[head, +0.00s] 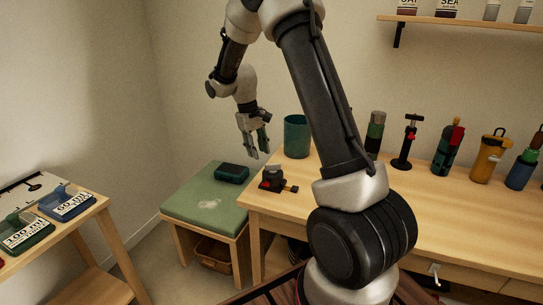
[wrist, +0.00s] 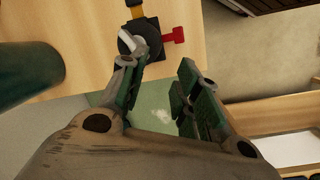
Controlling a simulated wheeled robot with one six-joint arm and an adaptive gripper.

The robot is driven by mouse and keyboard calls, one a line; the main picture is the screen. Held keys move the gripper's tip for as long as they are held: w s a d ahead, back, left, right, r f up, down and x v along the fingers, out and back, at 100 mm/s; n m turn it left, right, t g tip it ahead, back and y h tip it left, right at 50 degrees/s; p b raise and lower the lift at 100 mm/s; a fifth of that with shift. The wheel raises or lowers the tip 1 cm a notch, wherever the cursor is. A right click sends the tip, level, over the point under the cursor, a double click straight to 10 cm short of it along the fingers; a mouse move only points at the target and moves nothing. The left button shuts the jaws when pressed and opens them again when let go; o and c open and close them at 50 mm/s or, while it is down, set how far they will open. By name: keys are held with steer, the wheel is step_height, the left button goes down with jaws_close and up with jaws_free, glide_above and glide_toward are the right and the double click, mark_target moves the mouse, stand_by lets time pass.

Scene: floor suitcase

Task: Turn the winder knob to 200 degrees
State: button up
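The winder (head: 272,180) is a small black device with red and yellow parts, near the table's left end in the head view. In the wrist view it shows at the top as a black body (wrist: 150,32) with a red arm, a yellow strip and a pale lever-like piece. I cannot tell which part is the knob or read its angle. My gripper (head: 258,154) hangs fingers down, above and left of the winder in the head view. In the wrist view my gripper (wrist: 156,66) is open and empty; its left fingertip overlaps the winder's lower edge. I cannot tell whether they touch.
A teal cup (head: 297,136) stands behind the winder. A dark teal box (head: 231,172) lies on the green-topped stool (head: 200,208) at left. Several bottles and tools line the table's back (head: 446,150). The front strip of the table (head: 440,235) is clear.

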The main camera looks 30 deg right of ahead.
mark_target(272, 168)
steer(key=d+f+n+h, duration=0.1)
steer(key=f+n, duration=0.1)
steer(key=n, duration=0.2)
steer(key=d+f+n, duration=0.2)
steer(key=f+n, duration=0.1)
steer(key=n, duration=0.1)
steer(key=d+f+n+h, duration=0.1)
steer(key=d+f+n, duration=0.1)
steer(key=n, duration=0.1)
steer(key=shift+s+f+n+h, duration=0.2)
steer(key=shift+n+h, duration=0.1)
steer(key=shift+n, duration=0.1)
jaws_close()
